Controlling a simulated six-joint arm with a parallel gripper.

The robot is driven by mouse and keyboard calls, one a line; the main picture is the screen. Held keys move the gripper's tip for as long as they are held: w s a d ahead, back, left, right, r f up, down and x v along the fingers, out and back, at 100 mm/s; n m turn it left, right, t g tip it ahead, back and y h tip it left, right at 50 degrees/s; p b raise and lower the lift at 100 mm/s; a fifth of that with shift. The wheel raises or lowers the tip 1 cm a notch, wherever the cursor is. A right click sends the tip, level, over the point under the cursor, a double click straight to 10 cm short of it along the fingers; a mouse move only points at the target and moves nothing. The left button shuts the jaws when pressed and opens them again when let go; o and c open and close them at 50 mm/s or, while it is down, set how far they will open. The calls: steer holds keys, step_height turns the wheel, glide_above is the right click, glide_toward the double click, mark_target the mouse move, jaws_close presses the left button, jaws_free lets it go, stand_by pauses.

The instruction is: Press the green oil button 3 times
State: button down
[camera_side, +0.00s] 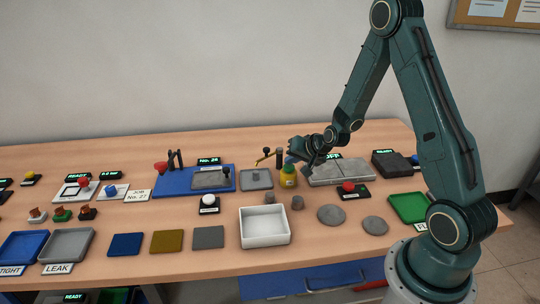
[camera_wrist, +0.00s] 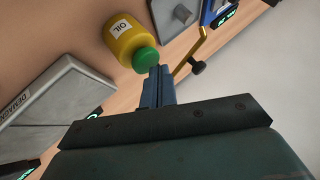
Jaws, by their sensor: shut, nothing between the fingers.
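The yellow oil bottle (camera_side: 288,179) stands on the wooden bench, right of the middle. Its green button (camera_side: 288,168) is the cap on top. In the wrist view the bottle (camera_wrist: 125,36) shows its OIL label, and the green button (camera_wrist: 146,60) faces my fingers. My gripper (camera_side: 292,158) is just above the bottle. In the wrist view its fingers (camera_wrist: 159,72) are shut and empty, with their tips right beside the button's edge. I cannot tell whether they touch it.
A brass lever (camera_side: 265,156) on a grey plate (camera_side: 256,180) stands left of the bottle. A grey block marked DEMAGNETIZER (camera_side: 340,172) lies to the right. A red button (camera_side: 348,187) and a white box (camera_side: 264,238) are in front.

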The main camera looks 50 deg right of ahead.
mark_target(292, 168)
steer(key=shift+f, duration=0.5)
stand_by(0.8)
steer(key=shift+r, duration=0.9)
steer(key=shift+r, duration=0.1)
steer(key=shift+r, duration=2.45)
stand_by(1.1)
step_height(292, 168, up, 4)
steer(key=shift+f, duration=0.1)
steer(key=shift+f, duration=0.1)
stand_by(0.5)
